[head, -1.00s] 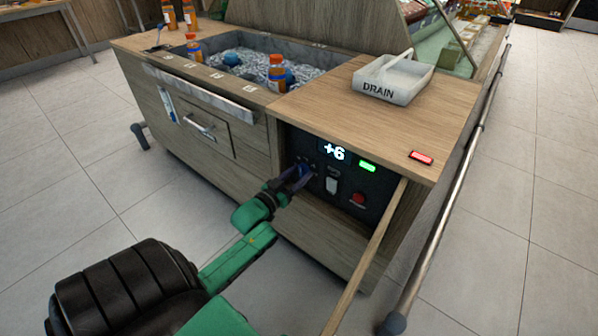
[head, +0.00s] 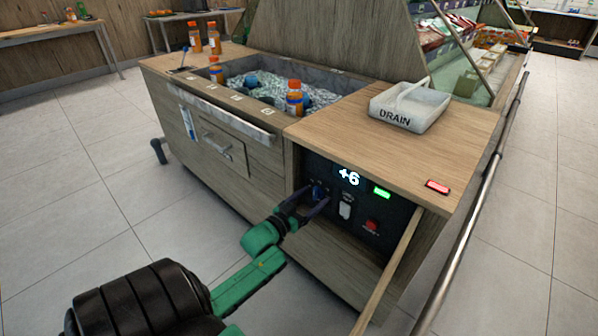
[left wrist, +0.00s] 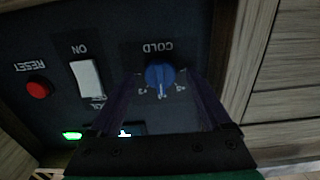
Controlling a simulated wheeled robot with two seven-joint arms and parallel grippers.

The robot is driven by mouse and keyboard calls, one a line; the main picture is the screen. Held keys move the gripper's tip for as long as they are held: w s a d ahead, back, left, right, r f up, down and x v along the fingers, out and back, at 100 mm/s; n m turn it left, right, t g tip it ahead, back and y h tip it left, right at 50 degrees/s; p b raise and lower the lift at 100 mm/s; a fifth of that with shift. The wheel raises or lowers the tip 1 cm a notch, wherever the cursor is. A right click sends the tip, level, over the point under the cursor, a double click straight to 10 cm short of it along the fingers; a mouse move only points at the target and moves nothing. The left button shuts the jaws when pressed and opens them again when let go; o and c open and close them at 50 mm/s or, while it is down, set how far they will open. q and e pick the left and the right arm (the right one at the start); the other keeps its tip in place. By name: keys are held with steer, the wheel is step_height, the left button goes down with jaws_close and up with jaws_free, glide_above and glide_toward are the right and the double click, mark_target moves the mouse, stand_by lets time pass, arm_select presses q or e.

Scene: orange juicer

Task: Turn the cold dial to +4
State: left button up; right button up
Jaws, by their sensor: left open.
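The blue cold dial (left wrist: 160,76) sits on the dark control panel, under the word COLD, which appears upside down in the left wrist view. In the head view the dial (head: 318,193) is small beside the gripper. The display (head: 348,177) reads +6. My left gripper (head: 303,203) is open in front of the panel, with its fingers pointing at the dial. In the left wrist view its two fingers (left wrist: 165,90) stand on either side of the dial, apart from it as far as I can tell. My right gripper is not in view.
The panel also has a white rocker switch (left wrist: 88,79), a red reset button (left wrist: 38,87) and a lit green light (head: 382,192). A wooden stick (head: 388,272) leans in front of the counter at right. A DRAIN tray (head: 410,106) stands on top.

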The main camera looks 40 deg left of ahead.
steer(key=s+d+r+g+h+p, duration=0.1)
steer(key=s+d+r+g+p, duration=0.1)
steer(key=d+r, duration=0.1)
arm_select(q)
steer(key=s+p, duration=0.1)
steer(key=s, duration=1.3)
steer(key=shift+d, duration=0.15)
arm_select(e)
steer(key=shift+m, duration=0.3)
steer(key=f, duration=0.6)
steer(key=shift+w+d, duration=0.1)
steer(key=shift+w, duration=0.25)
